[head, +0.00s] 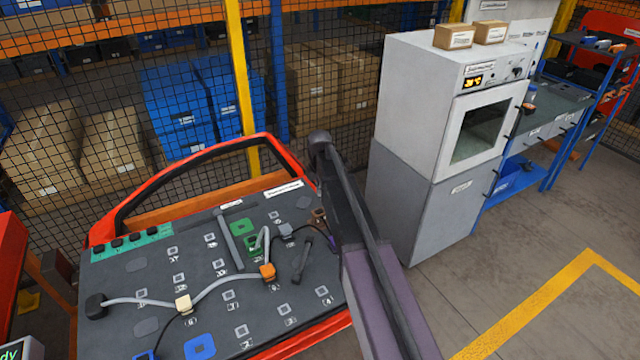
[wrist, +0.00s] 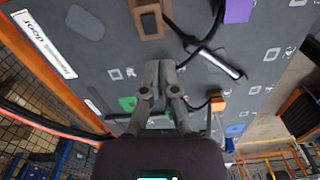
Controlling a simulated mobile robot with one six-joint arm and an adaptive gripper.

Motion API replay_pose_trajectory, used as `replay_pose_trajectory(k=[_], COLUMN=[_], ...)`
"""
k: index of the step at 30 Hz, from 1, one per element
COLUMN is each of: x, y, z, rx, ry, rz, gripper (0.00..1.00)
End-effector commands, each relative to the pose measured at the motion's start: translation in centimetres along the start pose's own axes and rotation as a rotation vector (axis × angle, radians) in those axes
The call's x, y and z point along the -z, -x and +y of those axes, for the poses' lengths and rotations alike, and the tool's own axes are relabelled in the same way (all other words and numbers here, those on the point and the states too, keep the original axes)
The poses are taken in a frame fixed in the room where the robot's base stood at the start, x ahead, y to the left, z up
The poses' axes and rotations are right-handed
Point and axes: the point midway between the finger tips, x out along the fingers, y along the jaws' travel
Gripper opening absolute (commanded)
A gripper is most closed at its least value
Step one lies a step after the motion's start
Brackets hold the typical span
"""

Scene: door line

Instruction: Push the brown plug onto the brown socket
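In the head view my arm hides my gripper.
The dark panel (head: 190,262) sits in a red door frame (head: 180,165). It carries an orange connector (head: 267,271), a cream connector (head: 183,304), a green part (head: 252,243) and loose cables. A purple block (wrist: 238,10) and a black cable lie near the brown block.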

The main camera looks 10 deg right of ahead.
Motion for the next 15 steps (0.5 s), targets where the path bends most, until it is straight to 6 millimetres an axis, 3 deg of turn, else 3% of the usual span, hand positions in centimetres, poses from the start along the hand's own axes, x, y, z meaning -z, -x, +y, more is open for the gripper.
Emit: replay_pose_trajectory(k=[4,15], x=[-0.26,-0.22], y=[0.37,0.37], z=[1.47,1.65], rx=[0.000,0.000], ry=[0.088,0.117], rz=[0.000,0.000], gripper=[0.00,0.00])
